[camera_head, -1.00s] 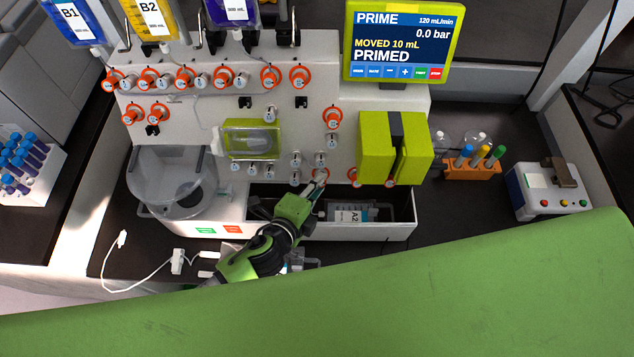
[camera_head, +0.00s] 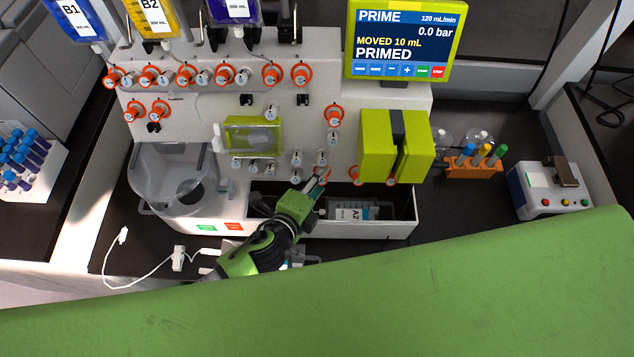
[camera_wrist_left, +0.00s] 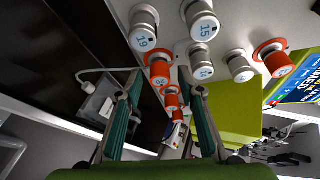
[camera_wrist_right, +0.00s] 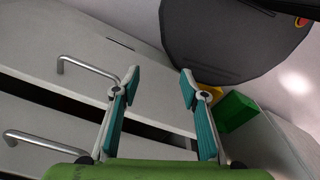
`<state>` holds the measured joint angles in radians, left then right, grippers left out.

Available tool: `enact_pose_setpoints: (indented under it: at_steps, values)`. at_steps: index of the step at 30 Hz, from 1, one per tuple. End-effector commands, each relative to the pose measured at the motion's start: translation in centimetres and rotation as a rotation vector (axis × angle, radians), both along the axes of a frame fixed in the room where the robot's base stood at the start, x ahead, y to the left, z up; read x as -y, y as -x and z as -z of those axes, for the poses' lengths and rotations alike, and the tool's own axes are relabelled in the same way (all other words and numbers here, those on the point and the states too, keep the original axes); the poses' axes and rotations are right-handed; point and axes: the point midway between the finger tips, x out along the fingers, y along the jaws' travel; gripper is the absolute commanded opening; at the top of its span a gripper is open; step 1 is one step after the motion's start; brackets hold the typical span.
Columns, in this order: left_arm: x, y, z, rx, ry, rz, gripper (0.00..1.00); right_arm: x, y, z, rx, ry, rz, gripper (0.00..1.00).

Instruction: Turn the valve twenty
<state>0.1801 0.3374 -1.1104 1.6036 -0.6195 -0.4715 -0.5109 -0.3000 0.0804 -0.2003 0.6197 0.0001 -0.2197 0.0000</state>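An orange-ringed valve (camera_head: 324,175) sits at the bottom of the white cell processor's front panel. No number twenty is readable on it. My left gripper (camera_head: 317,184) is at this valve, its fingertips pointing up at it. In the left wrist view the left gripper (camera_wrist_left: 162,80) is open, and an orange-ringed valve (camera_wrist_left: 158,68) shows between its fingertips; I cannot tell whether they touch it. Grey knobs marked 19 (camera_wrist_left: 144,38) and 15 (camera_wrist_left: 203,24) are beside it. My right gripper (camera_wrist_right: 158,78) is open and empty, away from the processor.
A green block (camera_head: 377,148) protrudes right of the valve. Below is an open white tray (camera_head: 409,230) holding a bag labelled A2 (camera_head: 348,214). A screen (camera_head: 402,42) reads PRIMED. Grey drawers with metal handles (camera_wrist_right: 88,68) and a dark round surface (camera_wrist_right: 225,40) face my right gripper.

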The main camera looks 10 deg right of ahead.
Motion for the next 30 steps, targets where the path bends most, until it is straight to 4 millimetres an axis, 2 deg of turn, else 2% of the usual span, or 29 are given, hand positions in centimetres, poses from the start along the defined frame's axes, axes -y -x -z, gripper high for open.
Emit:
enact_pose_setpoints:
  at_steps: [8,21,30]
  values:
    - [-1.3,1.8,-0.9,-0.003,0.001,0.0,0.35,0.0,0.0,0.0,0.0,0.0,0.0,0.4]
    - [-5.7,7.5,-4.3,-0.003,-0.001,0.0,0.35,0.0,0.0,0.0,0.0,0.0,0.0,0.4]
    - [-6.5,8.6,-5.1,0.0,-0.002,0.0,0.35,0.0,0.0,0.0,0.0,0.0,0.0,0.4]
